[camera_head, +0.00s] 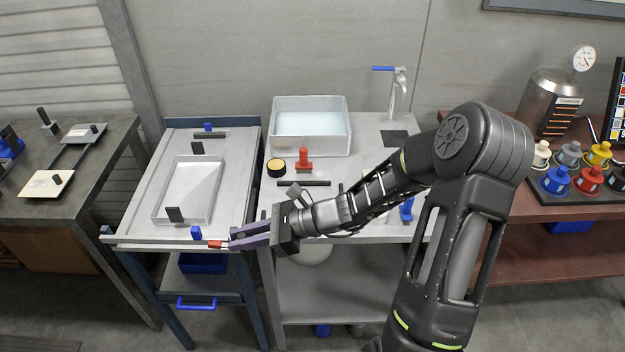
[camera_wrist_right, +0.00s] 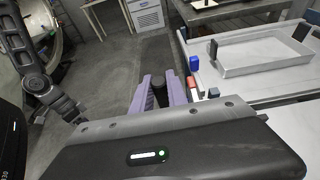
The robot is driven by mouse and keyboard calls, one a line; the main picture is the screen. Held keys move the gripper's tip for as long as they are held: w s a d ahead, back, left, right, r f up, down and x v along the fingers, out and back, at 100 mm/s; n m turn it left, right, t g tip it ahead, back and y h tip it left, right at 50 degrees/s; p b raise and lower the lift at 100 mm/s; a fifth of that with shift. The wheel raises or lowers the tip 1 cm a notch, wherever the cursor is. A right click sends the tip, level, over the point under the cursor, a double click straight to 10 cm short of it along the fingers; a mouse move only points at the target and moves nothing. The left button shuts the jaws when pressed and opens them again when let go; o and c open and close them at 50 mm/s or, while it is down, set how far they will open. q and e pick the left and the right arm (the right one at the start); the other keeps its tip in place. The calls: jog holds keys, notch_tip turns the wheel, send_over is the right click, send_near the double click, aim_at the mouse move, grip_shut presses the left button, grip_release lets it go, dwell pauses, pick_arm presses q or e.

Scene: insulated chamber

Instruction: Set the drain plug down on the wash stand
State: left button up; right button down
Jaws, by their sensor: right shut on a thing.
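The wash stand (camera_head: 367,142) is the grey table in the middle of the head view, with a water-filled basin (camera_head: 311,130) and a tap (camera_head: 397,92) at its back. My right gripper (camera_head: 234,240) is shut near the front left corner of the stand, its fingertips pointing left past it. In the wrist view a dark piece (camera_wrist_right: 160,92), apparently the drain plug, sits between the purple fingers. In the head view the fingers hide it. An arm of mine shows at the left of the wrist view; its jaw state is unclear.
A red brush (camera_head: 304,161), a round yellow-rimmed tin (camera_head: 276,167) and a black bar (camera_head: 303,183) lie on the stand. A bench with a shallow tray (camera_head: 190,190) adjoins on the left; blue and red blocks (camera_head: 216,244) sit at its front edge. My forearm covers the stand's right front.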

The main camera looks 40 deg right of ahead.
aim_at(246, 257)
jog(key=f+b, duration=0.2)
jog(key=f, duration=0.1)
jog(key=shift+a+f, duration=0.2)
jog(key=shift+f, duration=0.05)
jog(key=shift+s+f+b, duration=0.15)
jog(key=shift+f+b, duration=0.45)
jog(key=shift+b, duration=0.1)
jog(key=w+d+r+m+t+h, duration=0.2)
jog(key=w+d+r+m+h, duration=0.1)
jog(key=d, duration=0.4)
jog(key=w+d+r+m+t+h+p, duration=0.1)
jog(key=w+d+r+m+h, duration=0.1)
jog(key=d, duration=0.6)
jog(key=w+d+r+m+t+h+p, duration=0.1)
jog(key=w+d+r+m+t+h, duration=0.1)
jog(key=d, duration=0.6)
jog(key=shift+w+d+r+m+t+h, duration=0.15)
jog(key=shift+w+r+m+t+h, duration=0.15)
jog(key=shift+w+r+m+h, duration=0.75)
jog(key=shift+s+f, duration=0.2)
jog(key=shift+f, duration=0.05)
jog(key=shift+f+b, duration=2.55)
jog(key=shift+f, duration=0.95)
